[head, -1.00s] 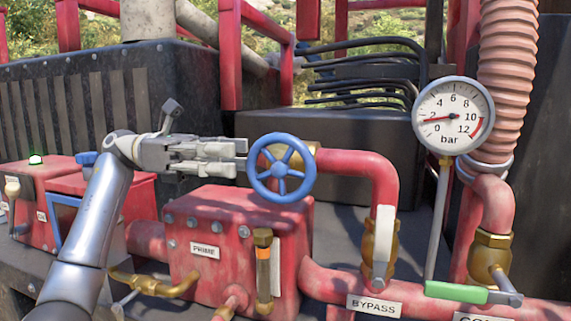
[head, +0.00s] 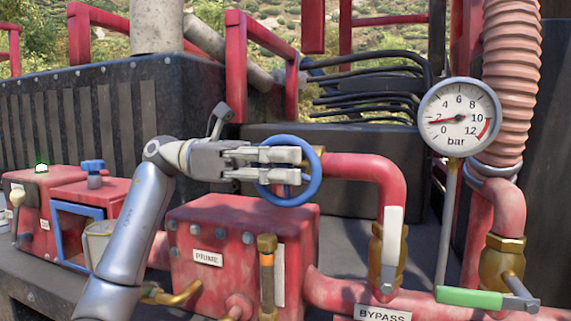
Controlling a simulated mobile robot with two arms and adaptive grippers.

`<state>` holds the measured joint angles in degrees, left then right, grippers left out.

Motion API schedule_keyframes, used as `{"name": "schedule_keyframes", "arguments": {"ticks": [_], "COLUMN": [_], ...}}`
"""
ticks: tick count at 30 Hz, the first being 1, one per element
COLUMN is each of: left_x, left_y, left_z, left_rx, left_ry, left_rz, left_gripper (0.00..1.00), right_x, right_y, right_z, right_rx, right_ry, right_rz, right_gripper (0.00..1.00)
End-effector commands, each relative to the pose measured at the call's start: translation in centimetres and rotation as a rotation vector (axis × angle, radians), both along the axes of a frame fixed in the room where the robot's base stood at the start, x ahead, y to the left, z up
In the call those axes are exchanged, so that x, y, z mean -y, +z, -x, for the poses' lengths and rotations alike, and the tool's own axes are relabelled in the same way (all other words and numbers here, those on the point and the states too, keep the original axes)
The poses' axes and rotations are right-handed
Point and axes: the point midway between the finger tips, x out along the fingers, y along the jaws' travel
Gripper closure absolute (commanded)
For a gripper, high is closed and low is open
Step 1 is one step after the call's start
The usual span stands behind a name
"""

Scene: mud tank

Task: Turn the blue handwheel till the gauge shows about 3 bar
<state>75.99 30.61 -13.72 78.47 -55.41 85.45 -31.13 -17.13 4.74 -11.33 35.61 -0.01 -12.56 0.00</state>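The blue handwheel (head: 316,186) sits on a brass fitting at the left end of a red pipe. My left gripper (head: 300,166) reaches in from the left. Its two fingers lie across the wheel in the picture, hiding its hub and most of its spokes. A gap shows between the fingers, so it looks open. I cannot tell whether the fingers touch the rim or spokes. My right gripper is not in view.
A white-handled valve (head: 392,235) and a green-handled valve (head: 470,297) are to the right. A ribbed hose (head: 512,80) rises behind the gauge.

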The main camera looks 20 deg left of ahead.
Motion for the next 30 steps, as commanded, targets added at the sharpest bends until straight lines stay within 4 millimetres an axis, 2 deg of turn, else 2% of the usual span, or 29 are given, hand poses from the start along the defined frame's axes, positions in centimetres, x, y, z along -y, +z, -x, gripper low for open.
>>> {"name": "schedule_keyframes", "arguments": {"ticks": [1, 3, 8, 14, 30], "left_x": [0.0, 0.0, 0.0, 0.0, 0.4], "left_y": [0.0, 0.0, 0.1, 0.4, 0.8], "left_z": [0.0, 0.0, -0.1, -0.1, -0.1], "left_rx": [-0.001, -0.001, -0.002, -0.002, 0.014], "left_ry": [0.001, 0.001, 0.002, 0.003, 0.005], "left_rz": [0.000, 0.000, -0.004, -0.055, -0.466], "left_gripper": [0.94, 1.00, 1.00, 1.00, 1.00], "right_x": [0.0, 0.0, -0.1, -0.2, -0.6], "right_y": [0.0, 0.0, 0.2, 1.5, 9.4], "right_z": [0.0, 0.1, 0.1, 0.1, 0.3], "right_rx": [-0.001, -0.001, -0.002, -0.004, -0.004], "right_ry": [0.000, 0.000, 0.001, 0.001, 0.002], "right_rz": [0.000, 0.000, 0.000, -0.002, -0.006], "right_gripper": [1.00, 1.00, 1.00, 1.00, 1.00]}}
